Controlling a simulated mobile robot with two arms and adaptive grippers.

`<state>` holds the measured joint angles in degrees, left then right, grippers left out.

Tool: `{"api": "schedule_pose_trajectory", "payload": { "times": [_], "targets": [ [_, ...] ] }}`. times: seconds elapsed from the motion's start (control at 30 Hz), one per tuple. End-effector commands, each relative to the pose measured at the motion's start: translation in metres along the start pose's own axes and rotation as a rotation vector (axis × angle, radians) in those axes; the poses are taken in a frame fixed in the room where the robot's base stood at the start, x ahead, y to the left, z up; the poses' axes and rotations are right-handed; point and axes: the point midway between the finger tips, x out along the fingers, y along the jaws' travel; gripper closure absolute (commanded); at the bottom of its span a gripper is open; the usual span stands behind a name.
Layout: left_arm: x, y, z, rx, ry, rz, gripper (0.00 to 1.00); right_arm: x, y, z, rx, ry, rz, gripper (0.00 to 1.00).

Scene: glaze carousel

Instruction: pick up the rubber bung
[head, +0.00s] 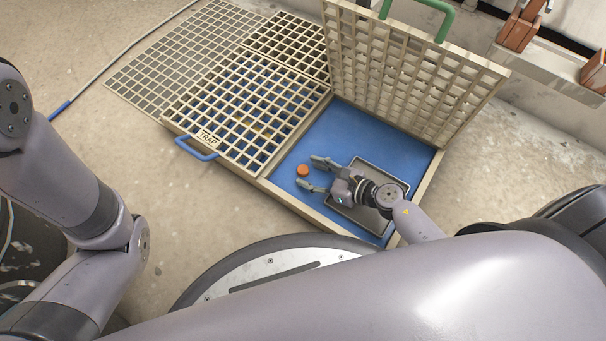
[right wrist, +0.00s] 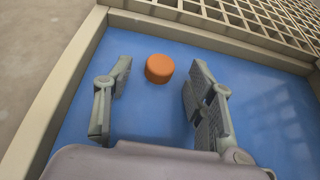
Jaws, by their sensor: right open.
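The rubber bung (head: 303,170) is a small orange round plug on the blue floor of the open pit, near its left side. It also shows in the right wrist view (right wrist: 159,68), just beyond and between the fingertips. My right gripper (head: 315,174) is open and empty, low in the pit, its fingers pointing left at the bung. In the right wrist view its two fingers (right wrist: 155,92) stand wide apart with blue floor between them. I see no contact between fingers and bung. My left gripper is not in view; only my left arm shows.
A raised grate lid (head: 405,85) with a green handle (head: 440,20) stands behind the pit. A closed grate marked TRAP (head: 245,105) with a blue handle (head: 196,148) lies left. A grey tray (head: 367,170) lies under my right wrist. The pit has a beige rim (head: 300,207).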

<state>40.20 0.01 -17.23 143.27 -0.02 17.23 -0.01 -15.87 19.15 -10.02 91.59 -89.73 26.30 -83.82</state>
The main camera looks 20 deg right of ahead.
Motion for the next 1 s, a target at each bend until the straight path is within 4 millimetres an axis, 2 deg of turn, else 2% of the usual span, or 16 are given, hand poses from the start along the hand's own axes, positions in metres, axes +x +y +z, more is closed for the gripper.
{"api": "schedule_pose_trajectory", "payload": {
  "times": [0.1,0.37,1.0],
  "targets": [
    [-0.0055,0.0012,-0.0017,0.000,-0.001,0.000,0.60,0.0119,-0.0001,-0.0005,-0.001,-0.001,0.000,0.50],
    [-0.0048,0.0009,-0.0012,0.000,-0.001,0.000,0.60,0.0129,-0.0001,0.0005,-0.001,0.001,0.000,0.50],
    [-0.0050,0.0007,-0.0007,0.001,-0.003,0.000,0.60,0.0126,-0.0001,0.0002,-0.001,0.001,0.000,0.93]
  ]
}}
